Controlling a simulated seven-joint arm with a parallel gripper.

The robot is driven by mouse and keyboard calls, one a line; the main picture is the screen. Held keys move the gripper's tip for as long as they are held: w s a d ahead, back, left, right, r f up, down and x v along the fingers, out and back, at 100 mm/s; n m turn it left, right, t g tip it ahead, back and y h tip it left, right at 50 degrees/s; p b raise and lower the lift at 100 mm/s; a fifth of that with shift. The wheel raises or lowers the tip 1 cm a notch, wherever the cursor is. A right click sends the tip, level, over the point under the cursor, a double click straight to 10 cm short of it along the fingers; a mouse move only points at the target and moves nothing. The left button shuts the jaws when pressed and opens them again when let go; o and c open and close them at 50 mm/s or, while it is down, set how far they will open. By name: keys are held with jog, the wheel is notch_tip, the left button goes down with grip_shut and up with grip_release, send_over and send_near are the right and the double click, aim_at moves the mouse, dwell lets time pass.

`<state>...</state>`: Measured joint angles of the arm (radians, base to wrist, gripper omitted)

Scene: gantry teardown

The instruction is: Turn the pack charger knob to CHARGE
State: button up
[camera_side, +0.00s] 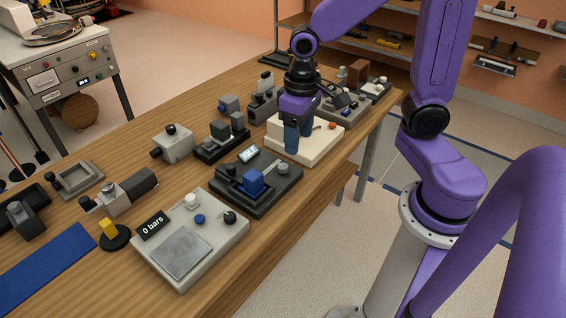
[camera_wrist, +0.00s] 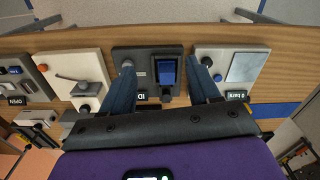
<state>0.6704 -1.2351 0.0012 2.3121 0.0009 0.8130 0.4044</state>
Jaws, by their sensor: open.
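A dark unit (camera_side: 232,189), which I take for the pack charger, stands on the bench with a blue block (camera_side: 253,183) in it. Its small display (camera_side: 249,154) seems to read IDLE. A grey knob (camera_side: 282,168) sits on its right side. In the wrist view the unit (camera_wrist: 150,52) and the blue block (camera_wrist: 167,72) show between my fingers, and a round knob (camera_wrist: 128,63) shows at the left fingertip; contact cannot be told. My gripper (camera_side: 298,145) is open and empty, fingers pointing down, in front of the cream box in the side view.
A cream box (camera_side: 283,150) with a lever and orange button stands right of the dark unit. A grey box (camera_side: 232,243) reading "0 bars" stands left of it. Several small fixtures line the bench behind. A blue mat (camera_side: 50,270) lies at the left.

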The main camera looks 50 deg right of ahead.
jog(key=w+d+f+m, duration=0.2)
jog(key=w+d+m, duration=0.2)
jog(key=w+m, duration=0.15)
jog(key=m, duration=0.5)
send_near(283, 166)
notch_tip(283, 166, down, 9)
jog(key=shift+w+a+r, duration=0.1)
jog(key=shift+r, duration=0.05)
jog(key=c, duration=1)
